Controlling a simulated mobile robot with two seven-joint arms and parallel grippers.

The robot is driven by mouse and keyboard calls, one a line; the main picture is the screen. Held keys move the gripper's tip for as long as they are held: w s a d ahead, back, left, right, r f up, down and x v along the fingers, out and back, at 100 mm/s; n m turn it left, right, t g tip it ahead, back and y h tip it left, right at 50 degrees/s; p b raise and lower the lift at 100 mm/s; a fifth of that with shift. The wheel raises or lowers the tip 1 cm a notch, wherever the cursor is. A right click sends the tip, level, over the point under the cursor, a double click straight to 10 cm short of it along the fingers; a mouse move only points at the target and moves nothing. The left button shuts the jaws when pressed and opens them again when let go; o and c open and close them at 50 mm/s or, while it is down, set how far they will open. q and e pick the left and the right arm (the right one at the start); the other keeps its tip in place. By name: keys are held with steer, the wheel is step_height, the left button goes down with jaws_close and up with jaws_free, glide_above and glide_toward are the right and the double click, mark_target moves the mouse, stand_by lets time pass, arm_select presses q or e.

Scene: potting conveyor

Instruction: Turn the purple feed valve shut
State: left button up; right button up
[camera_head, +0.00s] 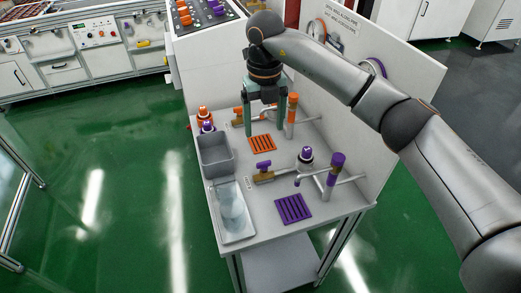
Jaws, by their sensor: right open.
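The purple feed valve (263,165) has a small purple handle on a brass body and sits on the bench, left of the purple-topped post (337,164). My right gripper (264,128) points down, open and empty. It hangs behind and above the purple valve, over the orange side of the bench, apart from the purple handle. The orange slotted mat (262,144) lies near its fingertips. An orange-handled valve (238,112) is partly hidden by the left finger. The exact angle of the purple handle is hard to tell. My left gripper is not in view.
An orange-topped post (292,108) stands just right of my right gripper. A white-and-purple beacon-like part (306,155) is behind the purple post. A grey bin (215,152), a clear tray (233,212) and a purple slotted mat (293,208) occupy the bench. An upright panel (405,110) bounds the right.

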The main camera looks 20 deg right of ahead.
mark_target(264, 162)
steer(key=f, duration=1.1)
steer(key=shift+s+f+p, duration=0.2)
steer(key=shift+f+p, duration=0.15)
steer(key=shift+f, duration=0.05)
steer(key=shift+c, duration=0.3)
jaws_close()
